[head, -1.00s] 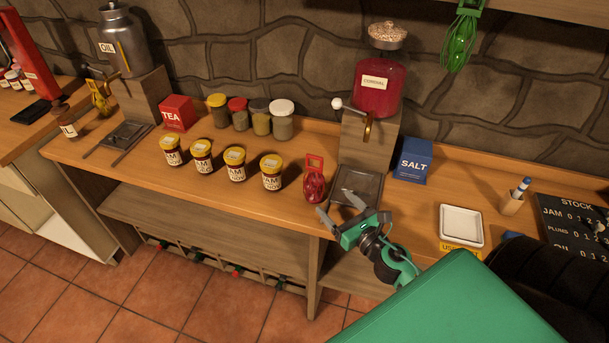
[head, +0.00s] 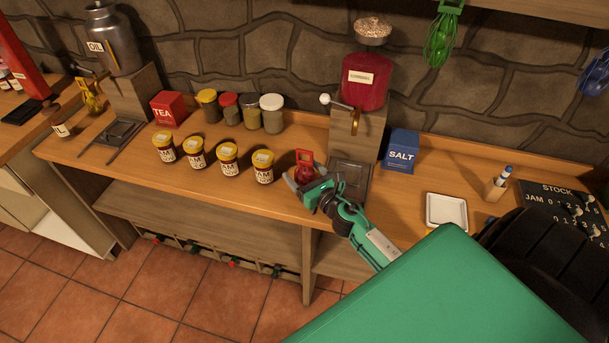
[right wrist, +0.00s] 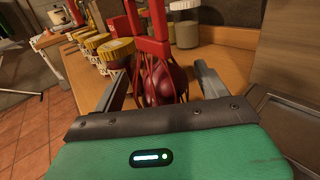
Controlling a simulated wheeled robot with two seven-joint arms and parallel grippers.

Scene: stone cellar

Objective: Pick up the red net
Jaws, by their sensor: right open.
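The red net (head: 304,168) stands on the wooden counter between the jam jars and the cordial dispenser, partly hidden by my right gripper in the head view. In the right wrist view the red net (right wrist: 160,72) shows a red handle on top and dark red round contents inside. My right gripper (head: 302,182) is open in front of it. In the wrist view its two fingers (right wrist: 158,92) stand on either side of the net, and I see no firm contact. My left gripper is not in view.
Several jam jars (head: 228,160) stand in a row left of the net. The cordial dispenser (head: 366,82) with its drip tray (head: 350,174) stands close on the right. A blue salt box (head: 401,150) and a white dish (head: 446,210) are further right. A green net (head: 442,40) hangs above.

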